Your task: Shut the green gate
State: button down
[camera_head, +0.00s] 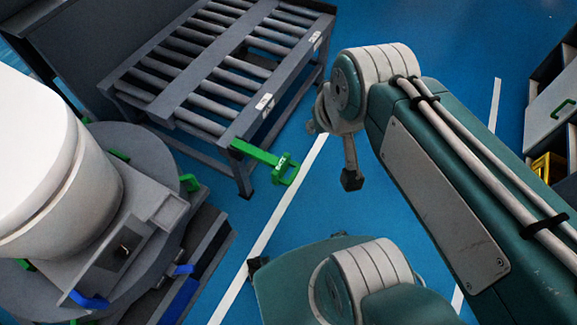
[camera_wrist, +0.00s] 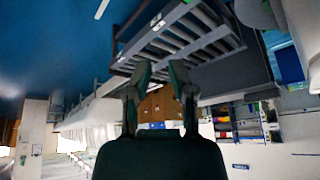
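The green gate (camera_head: 265,161) is a short green bar at the near corner of the grey roller conveyor (camera_head: 187,100). It sticks out from the frame over the blue floor, with a small block at its outer end. My gripper shows in the wrist view (camera_wrist: 160,72) with its two dark fingers apart and nothing between them. In the head view my arm's end is right of the gate and apart from it, and the fingers are mostly hidden behind the arm. The conveyor also shows in the wrist view (camera_wrist: 190,42), upside down; I cannot make out the gate there.
A dark cabinet (camera_head: 550,110) with a yellow bin (camera_head: 543,166) is at the far right. Blue floor with white lines is free between.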

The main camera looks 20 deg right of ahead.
jog(key=w+d+f+m+g+y, duration=0.25)
jog(key=w+f+m+y, duration=0.45)
jog(key=w+f+m, duration=0.9)
jog(key=w+d+f+m+t, duration=0.1)
jog(key=d+f+m, duration=0.3)
jog(key=f, duration=0.6)
jog(key=w+d+f+m+t, duration=0.1)
jog(key=d+f+m, duration=0.2)
jog(key=f, duration=0.7)
jog(key=w+d+f+m+t, duration=0.15)
jog(key=d+f+m, duration=0.25)
jog(key=f, duration=0.7)
jog(key=shift+h, duration=0.4)
jog(key=x, duration=0.4)
jog(key=a+r+x, duration=0.1)
jog(key=x, duration=0.6)
jog(key=shift+w+a, duration=0.8)
jog(key=shift+w, duration=0.05)
